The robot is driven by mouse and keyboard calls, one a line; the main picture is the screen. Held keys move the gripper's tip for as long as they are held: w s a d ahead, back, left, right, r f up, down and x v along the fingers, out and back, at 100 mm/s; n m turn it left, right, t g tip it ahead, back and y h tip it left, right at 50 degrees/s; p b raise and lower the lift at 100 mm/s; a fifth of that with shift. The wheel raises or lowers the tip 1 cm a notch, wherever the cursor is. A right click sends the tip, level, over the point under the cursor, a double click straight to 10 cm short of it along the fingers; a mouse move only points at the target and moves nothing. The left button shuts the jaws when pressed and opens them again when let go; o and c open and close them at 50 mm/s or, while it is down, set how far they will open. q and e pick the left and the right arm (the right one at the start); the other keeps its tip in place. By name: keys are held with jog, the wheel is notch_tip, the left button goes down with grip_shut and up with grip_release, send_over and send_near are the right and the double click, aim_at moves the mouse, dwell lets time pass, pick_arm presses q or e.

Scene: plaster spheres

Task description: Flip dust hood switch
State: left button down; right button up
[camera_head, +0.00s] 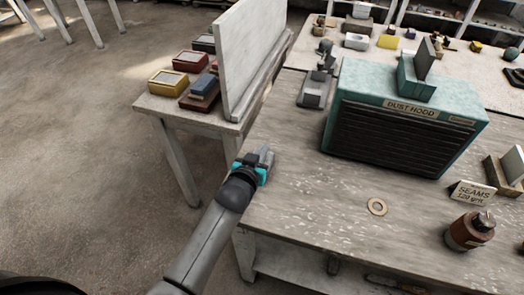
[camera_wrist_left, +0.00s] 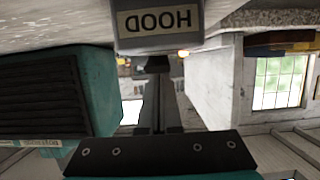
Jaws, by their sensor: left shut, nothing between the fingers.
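The teal dust hood (camera_head: 405,118) with a dark slatted front stands on the workbench to the right of my left gripper (camera_head: 262,163). In the left wrist view, which is upside down, a grey switch box (camera_wrist_left: 160,22) carries a "HOOD" label and a small orange light (camera_wrist_left: 183,53). A dark piece (camera_wrist_left: 152,63), perhaps the switch lever, sits at its edge just beyond my left fingertips. The fingers are shut and empty; whether they touch it I cannot tell. In the head view the gripper largely hides the box. My right gripper is not in view.
The bench front is mostly clear.

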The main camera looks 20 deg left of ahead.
pick_arm(q)
jog(key=shift+w+r+p, duration=0.1)
jog(key=shift+r+p, duration=0.5)
jog(key=r+p, duration=0.1)
jog(key=r, duration=0.1)
jog(key=r+p, duration=0.1)
jog(key=shift+w+p, duration=0.25)
jog(key=shift+p, duration=0.1)
jog(key=p+v, duration=0.1)
jog(key=v, duration=0.9)
jog(key=shift+w+r+p, duration=0.2)
jog(key=shift+r+p, duration=0.1)
jog(key=shift+p, duration=0.1)
